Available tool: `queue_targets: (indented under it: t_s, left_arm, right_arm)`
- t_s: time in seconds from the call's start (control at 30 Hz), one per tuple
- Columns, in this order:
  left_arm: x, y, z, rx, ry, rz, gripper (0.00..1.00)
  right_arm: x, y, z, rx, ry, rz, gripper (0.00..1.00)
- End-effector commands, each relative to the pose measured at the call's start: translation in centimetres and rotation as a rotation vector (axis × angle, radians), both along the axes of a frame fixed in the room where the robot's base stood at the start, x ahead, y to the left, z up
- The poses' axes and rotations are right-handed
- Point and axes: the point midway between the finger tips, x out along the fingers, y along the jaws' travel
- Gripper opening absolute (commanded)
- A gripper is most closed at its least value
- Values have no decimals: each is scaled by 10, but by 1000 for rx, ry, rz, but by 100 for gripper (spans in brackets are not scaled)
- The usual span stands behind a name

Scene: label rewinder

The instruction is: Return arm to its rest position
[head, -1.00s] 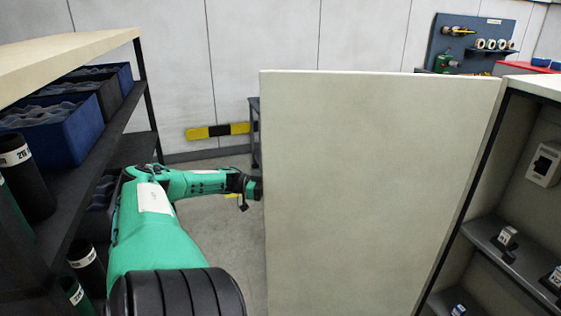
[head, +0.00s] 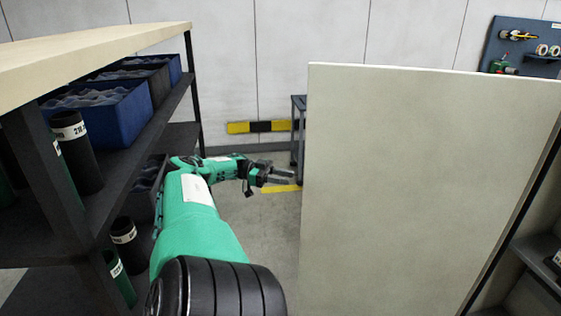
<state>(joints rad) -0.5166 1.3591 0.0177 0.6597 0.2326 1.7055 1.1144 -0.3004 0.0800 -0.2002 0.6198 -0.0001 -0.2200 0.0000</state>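My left arm (head: 195,225), green with black joints, reaches forward between the shelf and a pale cabinet door. My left gripper (head: 284,175) is at its far end, left of the door's free edge, with a small gap of floor showing between them. Its two dark fingers look apart, with nothing seen between them. The cabinet door (head: 420,190) stands wide open and fills the right of the view. My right arm and gripper are not in view.
A dark shelf (head: 165,122) with a wooden top holds blue bins (head: 105,115) and black tubes (head: 77,152) close on the left. A dark stand (head: 298,130) is partly hidden behind the door. Grey floor (head: 265,230) lies open between arm and door. A tool board (head: 525,50) hangs at the back right.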

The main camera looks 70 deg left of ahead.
Motion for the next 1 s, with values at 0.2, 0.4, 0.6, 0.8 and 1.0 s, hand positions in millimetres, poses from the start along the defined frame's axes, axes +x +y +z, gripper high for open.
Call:
queue_targets:
  t_s: [0.2, 0.4, 0.6, 0.8, 1.0]
  left_arm:
    - [-9, 7, 0, 0, 0, -1, 33]
    - [-9, 7, 0, 0, 0, -1, 33]
    - [-9, 7, 0, 0, 0, -1, 33]
    - [-9, 7, -2, 0, 0, 5, 33]
    - [-23, 12, -70, 20, 21, 164, 33]
  right_arm:
    - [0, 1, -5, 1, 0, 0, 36]
    - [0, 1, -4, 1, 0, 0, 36]
    - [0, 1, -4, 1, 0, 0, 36]
    - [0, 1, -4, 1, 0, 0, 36]
    - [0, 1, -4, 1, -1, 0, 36]
